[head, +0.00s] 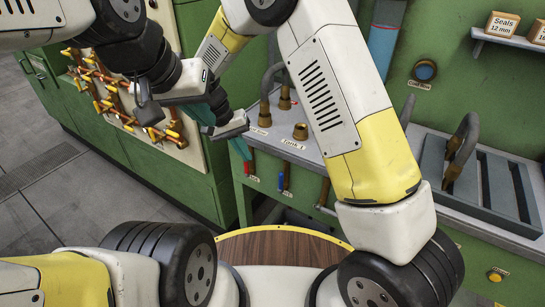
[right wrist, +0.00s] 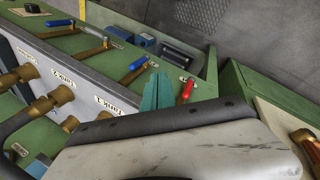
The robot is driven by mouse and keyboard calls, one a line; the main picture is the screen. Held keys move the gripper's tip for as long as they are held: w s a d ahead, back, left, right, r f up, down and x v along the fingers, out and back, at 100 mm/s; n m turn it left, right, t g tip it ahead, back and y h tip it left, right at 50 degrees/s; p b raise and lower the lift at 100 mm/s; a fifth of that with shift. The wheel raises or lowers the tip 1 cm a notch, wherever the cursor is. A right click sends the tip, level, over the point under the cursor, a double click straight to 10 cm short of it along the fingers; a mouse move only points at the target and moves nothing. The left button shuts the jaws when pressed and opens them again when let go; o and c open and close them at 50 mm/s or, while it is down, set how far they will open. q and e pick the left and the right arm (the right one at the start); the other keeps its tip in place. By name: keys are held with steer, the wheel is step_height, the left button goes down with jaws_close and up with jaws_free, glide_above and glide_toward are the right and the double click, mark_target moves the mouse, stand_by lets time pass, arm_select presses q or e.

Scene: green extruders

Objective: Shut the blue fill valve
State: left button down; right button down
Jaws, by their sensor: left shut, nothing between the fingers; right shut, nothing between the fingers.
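Blue-handled valves sit on the green front of the bench; one blue handle (head: 281,180) hangs roughly downward below the Tank 1 sign in the head view. The right wrist view shows a near blue handle (right wrist: 138,62) and a farther one (right wrist: 60,22); their small labels are unreadable. My right gripper (head: 240,147) is shut and empty, close to the red handle (head: 248,167). Its teal fingers (right wrist: 157,92) show between the near blue handle and the red handle, apart from the blue one. My left gripper (head: 203,112) is shut and empty, up and left of the right one, partly overlapped.
Brass fittings (head: 301,131) and hoses stand on the bench top. A slotted grey tray (head: 485,190) lies at the right. A board with brass pipework (head: 125,100) stands at the left. My own arms cover much of the head view. Grey floor (head: 55,195) is clear at the left.

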mark_target(281, 182)
steer(key=d+f, duration=0.7)
steer(key=f, duration=0.2)
steer(key=shift+w+d, duration=0.25)
steer(key=shift+d, duration=0.15)
steer(key=shift+f, duration=0.1)
